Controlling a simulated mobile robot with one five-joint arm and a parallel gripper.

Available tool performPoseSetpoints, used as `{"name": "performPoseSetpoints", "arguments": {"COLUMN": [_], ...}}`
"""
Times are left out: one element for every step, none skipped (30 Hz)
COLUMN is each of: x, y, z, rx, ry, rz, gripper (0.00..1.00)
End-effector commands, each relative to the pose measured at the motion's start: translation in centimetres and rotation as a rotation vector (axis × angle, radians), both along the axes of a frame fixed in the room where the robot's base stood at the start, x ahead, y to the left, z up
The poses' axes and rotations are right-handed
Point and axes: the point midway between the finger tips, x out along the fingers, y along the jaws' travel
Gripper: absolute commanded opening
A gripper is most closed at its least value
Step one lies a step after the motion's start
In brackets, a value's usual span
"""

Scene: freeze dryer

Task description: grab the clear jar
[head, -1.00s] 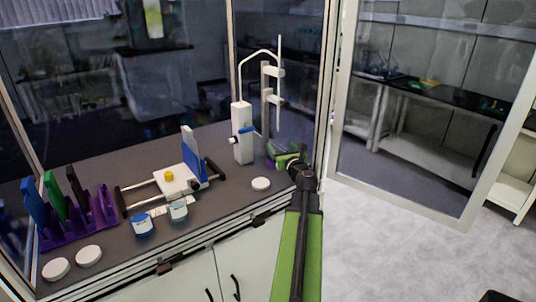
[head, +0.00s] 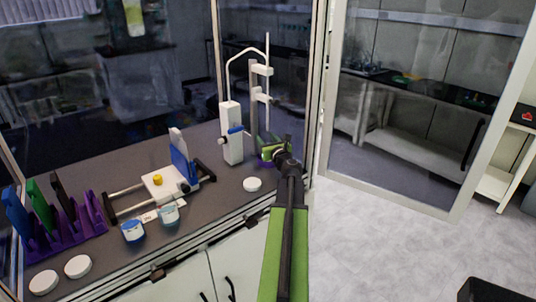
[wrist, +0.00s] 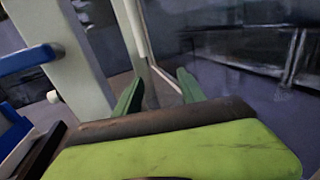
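The clear jar (head: 169,213), a small see-through one with a pale bluish look, stands on the dark bench top in the head view. A similar jar with a bluer look (head: 133,231) stands just left of it. My gripper (wrist: 160,88) shows two green fingers spread apart with nothing between them in the wrist view. In the head view my gripper (head: 274,150) is partly hidden behind my arm, to the right of and farther back than the jars. Neither jar can be made out in the wrist view.
A white pump-like device (head: 231,133) with a stand is close to my gripper. A white and blue clamp device (head: 166,182) is behind the jars. A purple rack (head: 62,238) is at left. White lids (head: 252,184) lie on the bench. A glass door (head: 420,110) stands open at right.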

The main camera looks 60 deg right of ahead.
Motion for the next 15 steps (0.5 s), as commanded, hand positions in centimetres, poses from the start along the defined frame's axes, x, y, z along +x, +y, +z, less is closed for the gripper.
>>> {"name": "performPoseSetpoints", "arguments": {"x": [0.06, 0.10, 0.14, 0.17, 0.19, 0.24, 0.26, 0.27, 0.29, 0.30, 0.31, 0.32, 0.32, 0.33, 0.33], "y": [0.06, 0.10, 0.14, 0.16, 0.19, 0.22, 0.24, 0.26, 0.27, 0.29, 0.29, 0.30, 0.30, 0.30, 0.31], "z": [0.00, 0.00, 0.00, 0.00, 0.00, 0.00, 0.00, 0.00, 0.00, 0.00, 0.01, 0.01, 0.01, 0.01, 0.01], "rx": [0.000, 0.000, 0.000, 0.000, 0.000, 0.000, 0.000, 0.000, 0.000, 0.000, 0.000, 0.000, 0.000, 0.000, 0.000], "ry": [0.000, 0.000, 0.000, 0.000, 0.000, 0.000, 0.000, 0.000, 0.000, 0.000, 0.000, 0.000, 0.000, 0.000, 0.000], "rz": [0.001, 0.001, 0.002, 0.002, 0.003, 0.003, 0.003, 0.004, 0.004, 0.004, 0.004, 0.004, 0.005, 0.005, 0.005], "gripper": [0.34, 0.30, 0.25, 0.21, 0.17, 0.12, 0.08, 0.04, 0.00, 0.00, 0.00, 0.00, 0.00, 0.00, 0.00]}}
